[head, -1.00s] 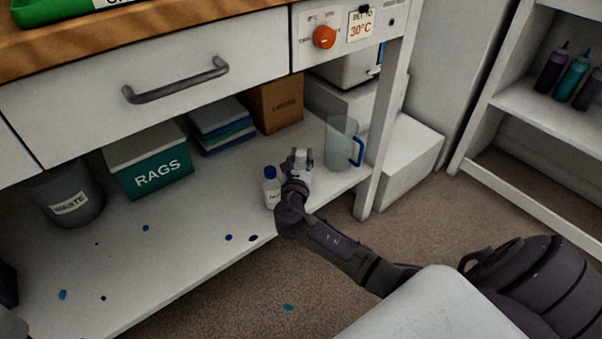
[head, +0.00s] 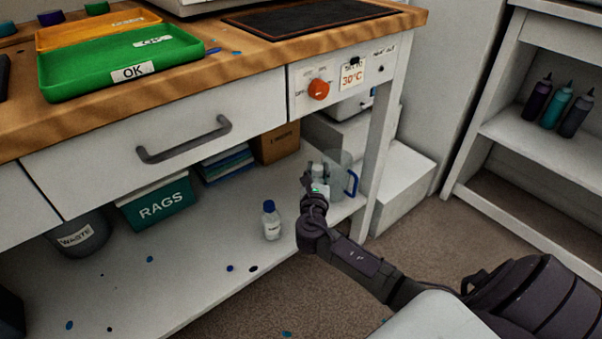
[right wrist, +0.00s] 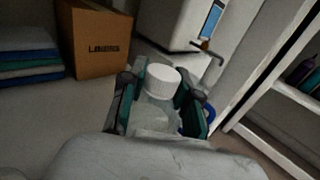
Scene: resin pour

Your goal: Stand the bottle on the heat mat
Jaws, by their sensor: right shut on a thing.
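My right gripper (head: 314,178) is shut on a pale bottle with a white cap (right wrist: 162,80), over the lower shelf under the bench. The cap sticks up between the fingers in the right wrist view; the bottle's lower part is hidden. A dark mat with a thin orange line (head: 312,17), which looks like the heat mat, lies on the bench top, above and behind the gripper. Nothing stands on the part of it in view. My left gripper is not in view.
A blue-capped bottle (head: 271,222) stands on the shelf left of my right gripper. A clear jug with a blue handle (head: 344,176) is just behind it. The bench front with a dial (head: 319,89) overhangs the shelf. A bench leg (head: 379,150) stands to the right.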

